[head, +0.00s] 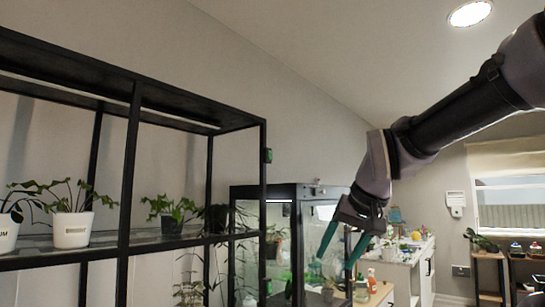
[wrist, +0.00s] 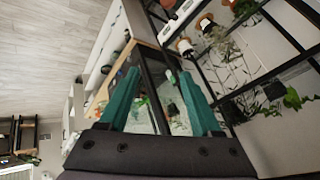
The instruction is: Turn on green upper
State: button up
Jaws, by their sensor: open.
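An upper green switch (head: 267,155) in a dark housing is fixed high on the right front post of the black shelf (head: 130,170). A lower green switch (head: 267,287) is on the same post near the bottom of the head view. Whether either is on or off is too small to tell. My gripper (head: 335,262) is open and empty, with two teal fingers pointing down, to the right of and below the upper switch, clear of it. In the wrist view its fingers (wrist: 158,75) stand apart with nothing held. I cannot make out the upper switch there.
White pots (head: 71,230) with plants stand on the shelf. A black-framed glass cabinet (head: 309,191) is behind, right of the post. A white counter (head: 405,262) with several items is farther right. Open wall and air lie above the cabinet.

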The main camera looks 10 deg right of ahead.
jog(key=shift+m, duration=0.4)
jog(key=w+r, duration=0.3)
jog(key=shift+a+r, duration=0.15)
jog(key=shift+r, duration=0.1)
grip_shut()
jog(key=w+d+r+m+t+y, duration=0.1)
jog(key=w+d+r+m+y, duration=0.1)
jog(key=w+r, duration=1.1)
jog(key=w+d+r+m+t+y, duration=0.2)
jog(key=w+d+r+m+y, duration=0.1)
jog(key=w+r, duration=1.1)
jog(key=shift+w+r+y, duration=0.2)
jog(key=shift+r+y, duration=0.25)
jog(key=shift+y, duration=0.15)
